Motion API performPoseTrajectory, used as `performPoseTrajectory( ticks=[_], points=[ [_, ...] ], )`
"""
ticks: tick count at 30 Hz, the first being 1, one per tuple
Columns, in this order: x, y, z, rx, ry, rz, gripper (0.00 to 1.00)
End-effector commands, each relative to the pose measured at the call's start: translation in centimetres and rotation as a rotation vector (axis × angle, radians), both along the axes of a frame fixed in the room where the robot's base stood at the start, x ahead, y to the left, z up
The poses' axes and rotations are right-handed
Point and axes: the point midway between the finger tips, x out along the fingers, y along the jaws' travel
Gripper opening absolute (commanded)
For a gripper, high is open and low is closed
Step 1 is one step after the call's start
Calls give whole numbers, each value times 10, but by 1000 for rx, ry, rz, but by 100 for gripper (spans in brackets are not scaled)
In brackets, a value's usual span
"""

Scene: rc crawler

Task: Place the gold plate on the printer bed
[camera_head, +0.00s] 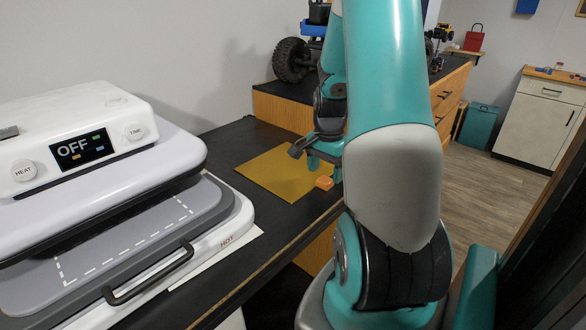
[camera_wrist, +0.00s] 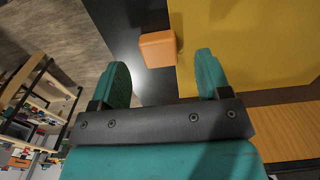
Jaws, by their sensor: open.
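The gold plate (camera_head: 270,172) is a thin flat sheet lying on the dark counter, right of the white machine. A small orange block (camera_head: 324,184) sits at its near right edge; I cannot tell whether it is attached. The plate (camera_wrist: 240,50) and block (camera_wrist: 158,48) also show in the wrist view. My gripper (camera_head: 312,160) is open and empty, close to the block; in the wrist view the block appears between the fingers (camera_wrist: 163,68), beyond their tips. The grey printer bed (camera_head: 130,250) has a dashed white outline and looks empty. My arm hides part of the counter.
The white machine's raised upper part (camera_head: 75,140) hangs over the bed; its display reads OFF. A black handle (camera_head: 150,275) crosses the bed's front. Behind the plate is a wooden cabinet (camera_head: 280,109) with a wheeled vehicle (camera_head: 291,62) on top. Bare counter lies in front.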

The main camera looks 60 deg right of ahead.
Motion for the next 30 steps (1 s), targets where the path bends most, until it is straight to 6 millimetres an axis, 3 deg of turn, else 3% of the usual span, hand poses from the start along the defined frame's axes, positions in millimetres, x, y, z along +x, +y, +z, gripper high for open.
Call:
performPoseTrajectory(
  ticks=[5,13,21,23,30],
  points=[
    [-1,1,-22,2,2,0,70],
    [-1,0,-25,0,0,0,70],
    [-1,0,-25,0,0,0,11],
    [0,0,-25,-1,-1,0,6],
    [0,0,-23,-1,-1,0,6]
  ],
)
